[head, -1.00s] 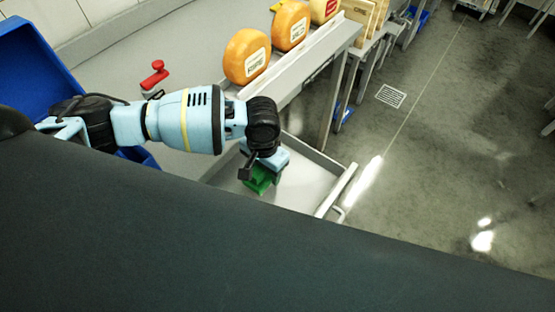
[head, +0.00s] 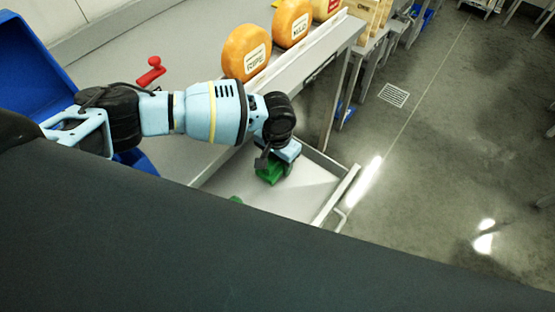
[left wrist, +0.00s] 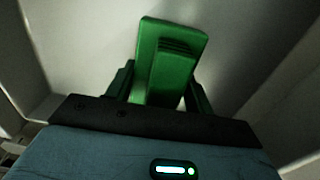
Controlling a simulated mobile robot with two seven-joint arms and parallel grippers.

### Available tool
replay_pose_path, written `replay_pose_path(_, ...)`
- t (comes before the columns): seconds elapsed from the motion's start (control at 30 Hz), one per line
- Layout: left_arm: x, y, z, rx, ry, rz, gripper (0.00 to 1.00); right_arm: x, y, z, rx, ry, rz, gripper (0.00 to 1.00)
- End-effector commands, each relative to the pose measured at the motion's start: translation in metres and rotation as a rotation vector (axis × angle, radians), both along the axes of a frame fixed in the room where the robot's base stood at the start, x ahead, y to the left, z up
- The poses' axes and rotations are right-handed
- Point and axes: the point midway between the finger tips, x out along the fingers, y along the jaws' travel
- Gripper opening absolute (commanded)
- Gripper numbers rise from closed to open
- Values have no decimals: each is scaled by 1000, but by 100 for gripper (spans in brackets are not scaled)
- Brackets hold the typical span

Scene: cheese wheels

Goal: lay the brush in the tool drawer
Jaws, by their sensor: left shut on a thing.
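The green brush (head: 268,172) is held by my left gripper (head: 280,160), over the open tool drawer (head: 335,198). In the left wrist view the brush (left wrist: 170,60) sits between the two fingers of the left gripper (left wrist: 160,92), which are shut on it. Pale drawer walls show on both sides there. I cannot tell whether the brush touches the drawer floor. My right gripper is not in view.
A small green piece (head: 236,200) shows at the drawer's near side, mostly hidden by my dark body. Orange cheese wheels (head: 246,52) stand on the counter above the drawer. A red-handled object (head: 151,71) and a blue bin (head: 38,62) are at the left.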

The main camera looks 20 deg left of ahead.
Motion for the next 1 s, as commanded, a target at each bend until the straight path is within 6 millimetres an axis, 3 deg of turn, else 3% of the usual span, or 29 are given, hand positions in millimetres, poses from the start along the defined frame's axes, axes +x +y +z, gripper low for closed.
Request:
replay_pose_path(0.3, 0, 0, -2, -1, -2, 0, 31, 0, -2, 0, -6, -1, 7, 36)
replay_pose_path(0.33, 0, 0, -1, 0, -2, 0, 56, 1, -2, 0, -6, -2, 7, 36)
replay_pose_path(0.47, 1, 0, -1, 0, -2, 0, 73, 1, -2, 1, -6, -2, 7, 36)
replay_pose_path(0.77, 1, 0, 0, 0, -3, 0, 74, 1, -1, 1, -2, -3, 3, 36)
replay_pose_path(1.0, 1, 0, 27, -2, -7, 0, 74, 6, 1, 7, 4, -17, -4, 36)
